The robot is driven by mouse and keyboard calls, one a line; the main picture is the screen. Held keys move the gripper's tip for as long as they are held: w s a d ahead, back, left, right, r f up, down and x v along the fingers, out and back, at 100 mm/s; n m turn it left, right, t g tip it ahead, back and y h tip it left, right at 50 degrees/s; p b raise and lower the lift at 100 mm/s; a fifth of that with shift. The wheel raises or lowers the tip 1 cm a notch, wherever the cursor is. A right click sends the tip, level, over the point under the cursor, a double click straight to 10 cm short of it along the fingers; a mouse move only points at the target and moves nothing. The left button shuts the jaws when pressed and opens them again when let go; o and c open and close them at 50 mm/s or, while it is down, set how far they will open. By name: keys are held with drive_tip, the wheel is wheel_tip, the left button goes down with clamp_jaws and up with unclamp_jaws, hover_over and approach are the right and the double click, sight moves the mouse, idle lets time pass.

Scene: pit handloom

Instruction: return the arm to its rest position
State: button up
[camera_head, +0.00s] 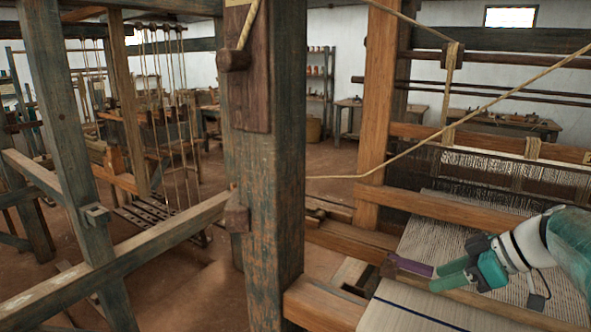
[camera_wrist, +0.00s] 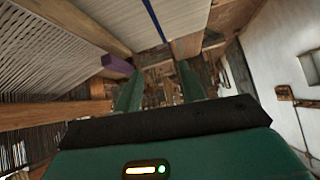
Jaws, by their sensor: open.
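My gripper (camera_head: 436,277) is at the lower right of the head view, over the striped cloth (camera_head: 420,308) on the loom. Its two green fingers are parted, with nothing visible held between them. In the wrist view my gripper (camera_wrist: 160,84) also shows parted fingers. A small purple piece (camera_head: 413,266) lies just beyond the fingertips to the left in the head view. It also shows in the wrist view (camera_wrist: 117,64), outside the left finger, apart from the gap. My arm comes in from the right edge of the head view.
A thick wooden post (camera_head: 270,190) stands left of the gripper. A tan rope (camera_head: 490,103) slants above the arm. A wooden crossbeam (camera_head: 450,211) and the warp threads (camera_head: 520,172) lie behind the gripper. Bare floor (camera_head: 180,285) shows at left.

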drive_tip(key=s+a+f+m+h, duration=0.3)
drive_tip(key=s+a+m, duration=0.2)
drive_tip(key=s+a, duration=0.2)
drive_tip(key=s+a+f+m+h, duration=0.3)
drive_tip(key=s+a+m+h, duration=0.1)
drive_tip(key=s+a, duration=0.2)
drive_tip(key=shift+s+a+f+m+h, duration=0.15)
drive_tip(key=shift+s+a+m+h, duration=0.2)
drive_tip(key=shift+s, duration=0.5)
drive_tip(key=shift+d, duration=0.15)
drive_tip(key=shift+c, duration=0.4)
